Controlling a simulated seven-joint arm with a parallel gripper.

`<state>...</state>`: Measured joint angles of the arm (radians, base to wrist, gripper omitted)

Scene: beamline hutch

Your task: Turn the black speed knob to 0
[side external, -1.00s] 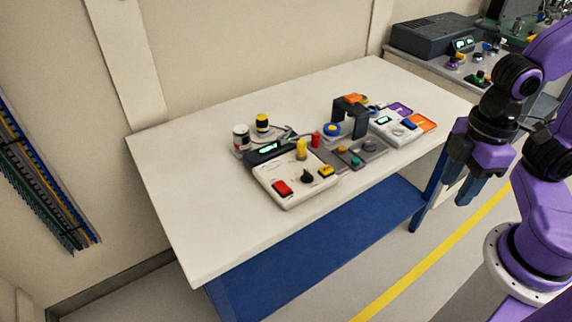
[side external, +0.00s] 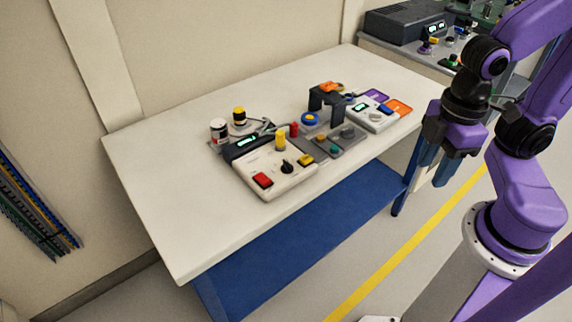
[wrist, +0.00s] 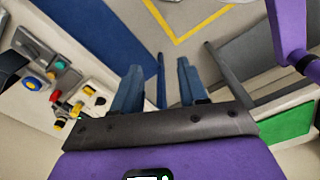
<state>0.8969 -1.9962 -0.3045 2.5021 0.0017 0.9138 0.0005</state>
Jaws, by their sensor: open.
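The black speed knob (side external: 286,166) stands on the sloped top of a white control box (side external: 250,187) on the table. A red button (side external: 263,180) is to its left, a yellow button (side external: 305,160) to its right and a tall yellow knob (side external: 280,141) behind it. Its pointer setting is too small to read. A green-lit display (side external: 246,141) is at the back of the box. My gripper (side external: 432,172) is open and empty, pointing down beyond the table's right front edge, well apart from the knob. In the wrist view the black knob (wrist: 77,108) is at the left.
A grey panel (side external: 347,144) with a dark arch (side external: 327,98) and a second white box (side external: 372,119) stand between my gripper and the knob's box. Two small jars (side external: 219,132) stand behind it. The table's front left (side external: 190,230) is bare.

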